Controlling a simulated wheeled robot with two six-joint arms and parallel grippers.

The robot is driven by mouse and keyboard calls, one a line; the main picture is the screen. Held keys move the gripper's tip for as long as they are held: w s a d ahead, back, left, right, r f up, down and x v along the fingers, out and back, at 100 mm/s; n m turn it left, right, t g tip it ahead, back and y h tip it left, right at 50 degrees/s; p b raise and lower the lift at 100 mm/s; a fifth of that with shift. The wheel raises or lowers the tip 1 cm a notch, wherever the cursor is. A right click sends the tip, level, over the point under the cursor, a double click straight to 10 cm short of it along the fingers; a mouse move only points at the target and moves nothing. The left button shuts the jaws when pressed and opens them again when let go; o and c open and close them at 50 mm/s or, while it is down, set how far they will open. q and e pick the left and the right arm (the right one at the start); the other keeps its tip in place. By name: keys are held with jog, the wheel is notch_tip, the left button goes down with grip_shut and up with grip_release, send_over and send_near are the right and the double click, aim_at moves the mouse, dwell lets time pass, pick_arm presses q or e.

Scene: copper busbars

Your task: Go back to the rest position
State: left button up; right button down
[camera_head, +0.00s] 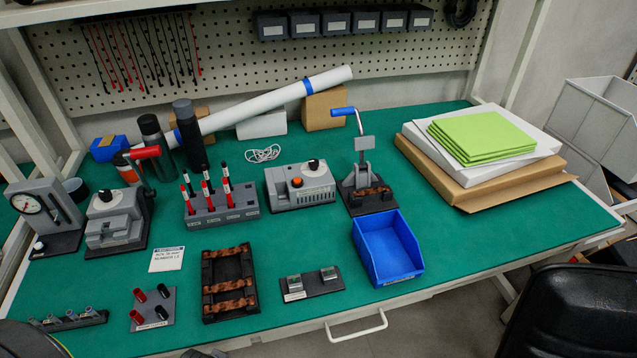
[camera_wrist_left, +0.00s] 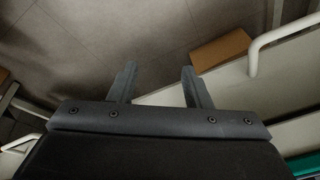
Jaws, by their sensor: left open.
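My left gripper (camera_wrist_left: 158,85) shows in the left wrist view with its two dark fingers spread apart and nothing between them. It is over the floor beside the front edge of the bench, below the tabletop. The head view does not clearly show this gripper. My right gripper is in neither view. Copper busbars (camera_head: 229,284) lie in a black rack (camera_head: 208,285) near the front of the green bench top. Another copper piece (camera_head: 372,191) is at the base of the blue-handled toggle clamp (camera_head: 362,165).
A white rail handle (camera_head: 357,328) sticks out from the bench front; a white bar shows near the left gripper too (camera_wrist_left: 256,50). A blue bin (camera_head: 388,250) stands near the front edge. A brown box (camera_wrist_left: 220,50) shows beyond the fingers. The bench's right front is clear.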

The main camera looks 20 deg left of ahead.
pick_arm(q)
jog(key=s+f+g+b, duration=0.1)
jog(key=s+f, duration=0.2)
jog(key=f, duration=0.6)
jog(key=s+f, duration=0.3)
jog(key=f, duration=0.6)
jog(key=s+d+f+b, duration=0.1)
jog(key=s+f, duration=0.8)
jog(key=s, duration=0.2)
jog(key=shift+f+g+h, duration=0.25)
jog(key=shift+g+h, duration=0.05)
jog(key=shift+g, duration=0.1)
